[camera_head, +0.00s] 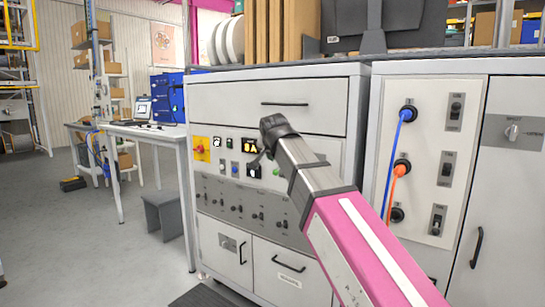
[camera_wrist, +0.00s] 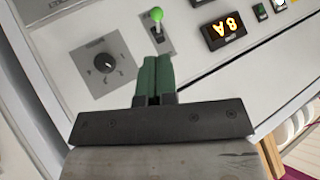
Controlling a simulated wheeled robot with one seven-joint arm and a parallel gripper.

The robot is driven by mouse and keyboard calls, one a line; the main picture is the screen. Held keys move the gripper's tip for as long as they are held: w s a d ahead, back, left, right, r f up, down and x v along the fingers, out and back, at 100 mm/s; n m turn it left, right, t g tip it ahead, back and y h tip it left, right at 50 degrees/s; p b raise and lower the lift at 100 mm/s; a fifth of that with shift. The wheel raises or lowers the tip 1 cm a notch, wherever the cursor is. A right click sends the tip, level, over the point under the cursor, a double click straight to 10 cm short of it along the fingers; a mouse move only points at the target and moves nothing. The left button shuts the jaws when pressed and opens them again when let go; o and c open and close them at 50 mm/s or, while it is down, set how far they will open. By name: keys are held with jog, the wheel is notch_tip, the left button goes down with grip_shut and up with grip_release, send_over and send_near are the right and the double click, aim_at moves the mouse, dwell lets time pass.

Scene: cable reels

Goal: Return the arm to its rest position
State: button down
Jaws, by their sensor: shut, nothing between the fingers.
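My gripper (camera_wrist: 154,78) shows in the wrist view with its two green fingers together and nothing between them. It points at the front of a grey control cabinet, just below a toggle lever with a green tip (camera_wrist: 156,15). A dark rotary knob (camera_wrist: 106,63) is to the left of the fingers, and a lit amber display (camera_wrist: 222,31) is to the right. Whether the fingers touch the panel I cannot tell. In the head view my arm reaches up from the bottom right toward the cabinet (camera_head: 270,88), and the fingers are mostly hidden behind the wrist.
A second cabinet panel (camera_head: 425,150) with blue and orange cables plugged in stands close to the right of my arm. A grey stool (camera_head: 165,212) and a white table (camera_head: 140,130) are to the left. The floor at left is mostly open.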

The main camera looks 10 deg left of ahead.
jog(key=w+d+f+g+h, duration=0.1)
jog(key=d+f, duration=0.6)
jog(key=f, duration=0.3)
jog(key=w+d+f+n+g+h, duration=0.1)
jog(key=d+f+g, duration=0.1)
jog(key=d+f, duration=0.65)
jog(key=w+d+f+g+h, duration=0.1)
jog(key=d+f, duration=0.4)
jog(key=f, duration=0.6)
jog(key=s+d+f+g, duration=0.2)
jog(key=s+d+f, duration=0.5)
jog(key=d+f, duration=0.2)
jog(key=s+d+f+n+g, duration=0.1)
jog(key=s+d+f+g, duration=0.2)
jog(key=s+d+f, duration=0.4)
jog(key=d+f, duration=0.3)
jog(key=f, duration=0.4)
jog(key=shift+s+d+f+g, duration=0.2)
jog(key=shift+d+f+g, duration=0.05)
jog(key=shift+d+g, duration=0.05)
